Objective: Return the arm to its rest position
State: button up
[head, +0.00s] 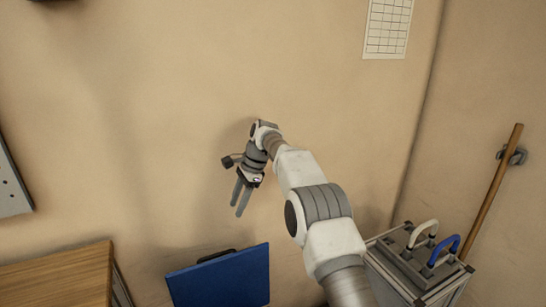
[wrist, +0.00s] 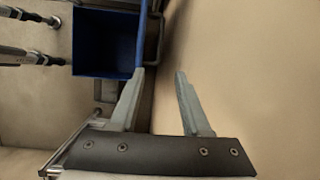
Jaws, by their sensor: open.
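My gripper (head: 240,200) hangs in front of the beige wall in the head view, fingers pointing down, above the blue bin. In the wrist view my gripper (wrist: 160,75) has its two grey fingers apart with nothing between them. My white and grey arm reaches up from the lower right of the head view and bends down at the wrist.
A blue bin (head: 222,280) stands below my gripper; it shows open and empty in the wrist view (wrist: 103,42). A wooden table (head: 60,280) is at lower left. A metal case (head: 405,262) with white and blue handles and a wooden pole (head: 490,200) are at right.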

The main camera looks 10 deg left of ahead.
jog(key=s+d+r+n+t+h+p, duration=0.1)
jog(key=s+d+r+n, duration=0.1)
jog(key=s+d+r, duration=0.35)
jog(key=s+d+r+n+t+p, duration=0.1)
jog(key=s+d+r+t+p, duration=0.1)
jog(key=d+r, duration=0.7)
jog(key=s+d+r+n+t+h+p, duration=0.15)
jog(key=s+d+r, duration=0.25)
jog(key=r, duration=0.6)
jog(key=s+d+r+n+t+p, duration=0.1)
jog(key=s+d+r+n, duration=0.1)
jog(key=s+d, duration=0.3)
jog(key=s+d+r+n, duration=0.1)
jog(key=s+d, duration=0.1)
jog(key=s, duration=0.5)
jog(key=s+d+f+n+t+h+p, duration=0.1)
jog(key=s+d+f+n, duration=0.1)
jog(key=s, duration=0.5)
jog(key=s+d+f+n+p, duration=0.1)
jog(key=s+d+f, duration=0.1)
jog(key=s+d, duration=0.2)
jog(key=s, duration=0.3)
jog(key=shift+s+d+f+n+t+h, duration=0.25)
jog(key=shift+s+n+t+h, duration=0.1)
jog(key=shift+a, duration=0.1)
